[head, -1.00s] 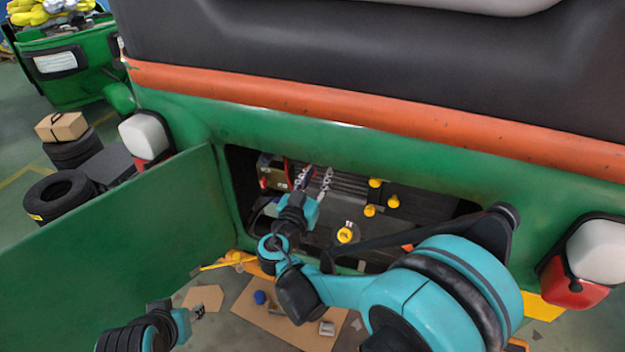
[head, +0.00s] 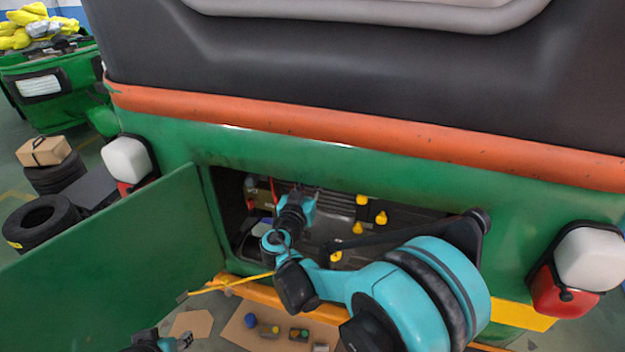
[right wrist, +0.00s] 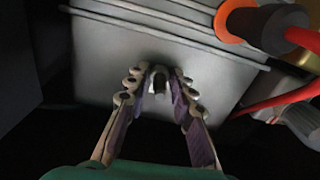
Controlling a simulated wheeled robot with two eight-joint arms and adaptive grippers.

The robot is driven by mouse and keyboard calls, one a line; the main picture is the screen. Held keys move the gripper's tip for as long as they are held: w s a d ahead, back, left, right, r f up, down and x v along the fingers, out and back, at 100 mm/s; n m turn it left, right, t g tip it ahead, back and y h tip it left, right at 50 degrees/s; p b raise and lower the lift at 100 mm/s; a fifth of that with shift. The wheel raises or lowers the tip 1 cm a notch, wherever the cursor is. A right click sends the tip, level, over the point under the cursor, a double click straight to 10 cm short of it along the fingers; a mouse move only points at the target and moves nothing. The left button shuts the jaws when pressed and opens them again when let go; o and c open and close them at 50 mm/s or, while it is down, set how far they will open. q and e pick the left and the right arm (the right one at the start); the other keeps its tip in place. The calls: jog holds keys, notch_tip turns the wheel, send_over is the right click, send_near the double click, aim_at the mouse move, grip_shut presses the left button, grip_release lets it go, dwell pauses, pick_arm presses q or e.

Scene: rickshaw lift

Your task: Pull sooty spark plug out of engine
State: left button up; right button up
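The engine (head: 335,205) sits in the open bay at the back of the green rickshaw. My right gripper (head: 308,190) reaches into this bay. In the right wrist view, my right gripper (right wrist: 161,85) has its fingers apart on either side of a small spark plug (right wrist: 160,82) at a grey engine face (right wrist: 205,70). The plug's end looks dark; the rest is hidden in shadow, and I cannot tell whether the fingers touch it. My left gripper (head: 184,342) is low at the bottom edge, away from the engine, too small and cut off to judge.
The green hatch door (head: 120,245) stands open at the left. A red cable (right wrist: 285,100) and an orange-black plug cap (right wrist: 262,25) are right of my right gripper. Several yellow caps (head: 362,200) are on the engine. Cardboard with small parts (head: 250,322) lies below the bay.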

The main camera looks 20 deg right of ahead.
grip_shut()
jog(key=shift+s+a, duration=0.1)
jog(key=shift+s, duration=0.05)
jog(key=shift+v, duration=1.85)
jog(key=shift+v, duration=2.55)
